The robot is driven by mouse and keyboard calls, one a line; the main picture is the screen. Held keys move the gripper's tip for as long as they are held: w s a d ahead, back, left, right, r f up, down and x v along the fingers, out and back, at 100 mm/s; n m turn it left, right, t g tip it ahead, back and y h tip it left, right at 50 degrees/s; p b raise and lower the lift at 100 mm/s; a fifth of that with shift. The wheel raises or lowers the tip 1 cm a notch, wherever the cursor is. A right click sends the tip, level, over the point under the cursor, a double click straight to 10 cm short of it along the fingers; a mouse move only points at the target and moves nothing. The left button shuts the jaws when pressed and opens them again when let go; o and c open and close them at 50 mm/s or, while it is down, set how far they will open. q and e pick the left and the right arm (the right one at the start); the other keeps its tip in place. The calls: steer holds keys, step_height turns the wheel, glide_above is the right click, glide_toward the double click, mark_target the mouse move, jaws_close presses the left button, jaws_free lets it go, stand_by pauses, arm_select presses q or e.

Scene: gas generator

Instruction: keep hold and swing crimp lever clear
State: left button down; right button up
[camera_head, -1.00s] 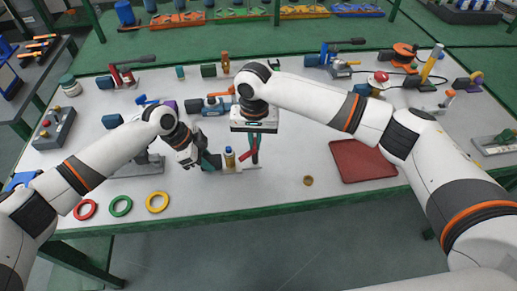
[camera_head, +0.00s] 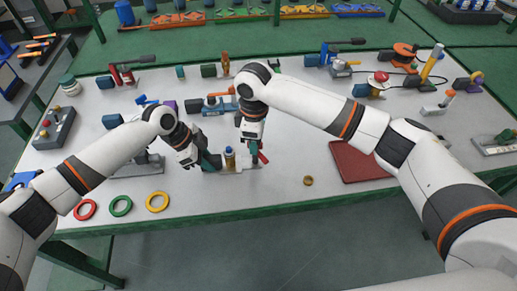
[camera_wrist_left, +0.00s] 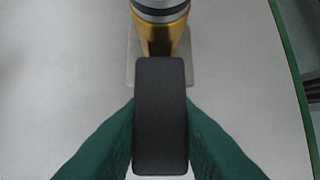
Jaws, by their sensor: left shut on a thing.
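My left gripper (camera_head: 211,163) is shut on a dark block (camera_wrist_left: 159,115), which stands between its green fingers in the left wrist view. Just beyond the block is an upright gold cylinder with a dark and grey top (camera_wrist_left: 160,25); the cylinder also shows in the head view (camera_head: 229,157). It stands on a small pale base plate (camera_head: 241,168). The red crimp lever (camera_head: 263,156) shows only in part, at the right side of my right gripper (camera_head: 253,158). That gripper points down beside the cylinder. Whether its fingers are closed on the lever cannot be seen.
A red tray (camera_head: 358,164) lies to the right, with a small brass ring (camera_head: 308,181) left of it. Red, green (camera_head: 121,206) and yellow rings lie front left. A blue device with an orange top (camera_head: 217,104) stands behind the grippers.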

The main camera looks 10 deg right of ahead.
steer(key=o, duration=0.5)
steer(key=shift+r, duration=3.55)
arm_select(q)
steer(key=c, duration=1.1)
jaws_free()
steer(key=shift+r, duration=0.1)
steer(key=v, duration=1.1)
steer(key=shift+a+r, duration=0.2)
steer(key=shift+r, duration=0.15)
